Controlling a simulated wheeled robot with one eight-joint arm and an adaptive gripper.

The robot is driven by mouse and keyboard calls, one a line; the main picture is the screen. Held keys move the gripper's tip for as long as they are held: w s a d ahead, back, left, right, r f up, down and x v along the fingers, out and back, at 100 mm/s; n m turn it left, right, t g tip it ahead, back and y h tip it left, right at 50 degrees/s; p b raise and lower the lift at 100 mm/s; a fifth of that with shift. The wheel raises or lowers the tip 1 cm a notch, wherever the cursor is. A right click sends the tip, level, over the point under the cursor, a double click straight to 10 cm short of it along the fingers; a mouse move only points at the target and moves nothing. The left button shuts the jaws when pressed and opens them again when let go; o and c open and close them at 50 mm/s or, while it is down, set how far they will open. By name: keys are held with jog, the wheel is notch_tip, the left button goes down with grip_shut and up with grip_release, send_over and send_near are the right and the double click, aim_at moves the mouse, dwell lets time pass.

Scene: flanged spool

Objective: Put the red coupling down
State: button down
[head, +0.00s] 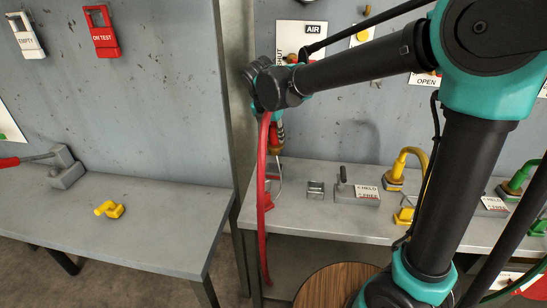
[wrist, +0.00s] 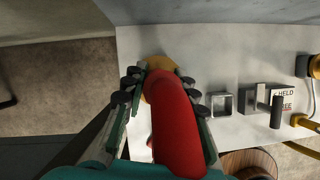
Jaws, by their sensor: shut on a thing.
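The red coupling (wrist: 172,105) fills the middle of the wrist view, with a tan end (wrist: 158,62) at its far tip. My gripper (wrist: 160,88) is shut on it, with one finger on each side. In the head view a bit of the red coupling (head: 275,141) shows under my wrist, near the left end of the right bench (head: 300,214). A red hose (head: 263,205) hangs from there past the bench's front edge. My arm partly hides the grip, and I cannot tell whether the coupling touches the bench.
An open square metal holder (head: 315,189) sits right of my gripper. Beside it is a lever block (head: 357,192) labelled HELD and FREE. A yellow hose fitting (head: 404,168) stands farther right. The left bench (head: 130,237) holds a yellow piece (head: 110,209); a gap separates the benches.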

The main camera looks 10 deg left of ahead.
notch_tip(320, 180, down, 9)
jog(key=shift+r, duration=0.1)
dwell(0.4)
jog(key=c, duration=1.2)
grip_release()
jog(key=d+v, duration=0.1)
jog(key=v, duration=1.1)
jog(key=shift+a, duration=0.4)
